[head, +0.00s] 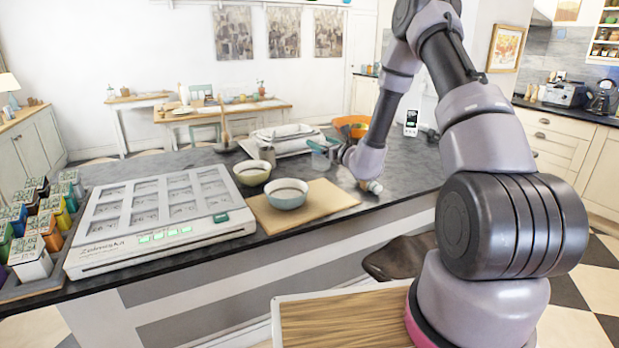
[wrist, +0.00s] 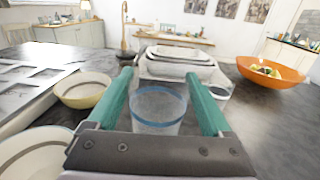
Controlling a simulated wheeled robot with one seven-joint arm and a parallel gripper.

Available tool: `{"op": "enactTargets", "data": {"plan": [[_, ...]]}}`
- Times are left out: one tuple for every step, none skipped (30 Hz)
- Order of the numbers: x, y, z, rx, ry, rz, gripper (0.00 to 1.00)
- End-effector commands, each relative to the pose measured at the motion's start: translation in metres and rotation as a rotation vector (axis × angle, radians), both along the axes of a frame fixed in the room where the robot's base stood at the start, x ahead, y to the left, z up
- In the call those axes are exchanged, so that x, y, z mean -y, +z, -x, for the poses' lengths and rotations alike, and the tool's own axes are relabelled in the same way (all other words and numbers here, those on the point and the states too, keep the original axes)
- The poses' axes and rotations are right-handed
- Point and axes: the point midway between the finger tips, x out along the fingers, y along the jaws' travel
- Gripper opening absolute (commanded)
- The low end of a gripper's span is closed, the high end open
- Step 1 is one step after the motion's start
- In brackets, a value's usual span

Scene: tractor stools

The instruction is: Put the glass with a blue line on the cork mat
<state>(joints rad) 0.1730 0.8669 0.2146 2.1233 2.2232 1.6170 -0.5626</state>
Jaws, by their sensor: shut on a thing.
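The glass with a blue line (wrist: 158,112) is clear, with a blue band around its rim. It stands upright between the teal fingers of my gripper (wrist: 160,88), which is shut on it. In the head view the glass (head: 321,161) and my gripper (head: 325,147) are over the counter's back part, behind the tan cork mat (head: 330,197). I cannot tell whether the glass touches the counter. The mat lies near the counter's front edge, with a pale blue bowl (head: 287,195) on it; its right part is bare.
A cream bowl (head: 252,173) stands behind the mat's left side, also left of my gripper in the wrist view. White stacked dishes (wrist: 178,66), another glass (wrist: 219,93) and an orange bowl (wrist: 272,72) are farther back. A white tray device (head: 160,215) lies left.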

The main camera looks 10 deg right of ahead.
Motion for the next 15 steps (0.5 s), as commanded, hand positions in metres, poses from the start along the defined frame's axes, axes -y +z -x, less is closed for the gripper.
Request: {"op": "enactTargets", "data": {"plan": [[0.000, -0.011, 0.000, -0.003, -0.001, -0.001, 0.00], [0.000, -0.016, -0.001, -0.001, -0.001, -0.001, 0.00], [0.000, -0.021, 0.000, -0.001, -0.001, -0.002, 0.00], [0.000, -0.024, 0.000, 0.000, -0.001, -0.001, 0.00], [0.000, -0.026, 0.000, 0.001, 0.000, 0.000, 0.00], [0.000, -0.028, 0.000, 0.001, 0.000, 0.001, 0.00], [0.000, -0.030, 0.000, 0.001, 0.000, 0.001, 0.00], [0.000, -0.032, 0.000, 0.001, -0.001, 0.000, 0.00], [0.000, -0.036, 0.000, 0.001, -0.001, -0.001, 0.00], [0.000, -0.039, 0.000, 0.001, -0.002, -0.001, 0.00], [0.000, -0.043, 0.000, 0.000, -0.002, -0.001, 0.00], [0.000, -0.050, 0.000, -0.001, -0.002, -0.001, 0.00], [0.000, -0.054, 0.000, -0.001, -0.001, 0.000, 0.00], [0.000, -0.059, 0.000, 0.000, -0.001, -0.001, 0.00], [0.000, -0.065, 0.000, -0.001, -0.001, -0.002, 0.00]]}}
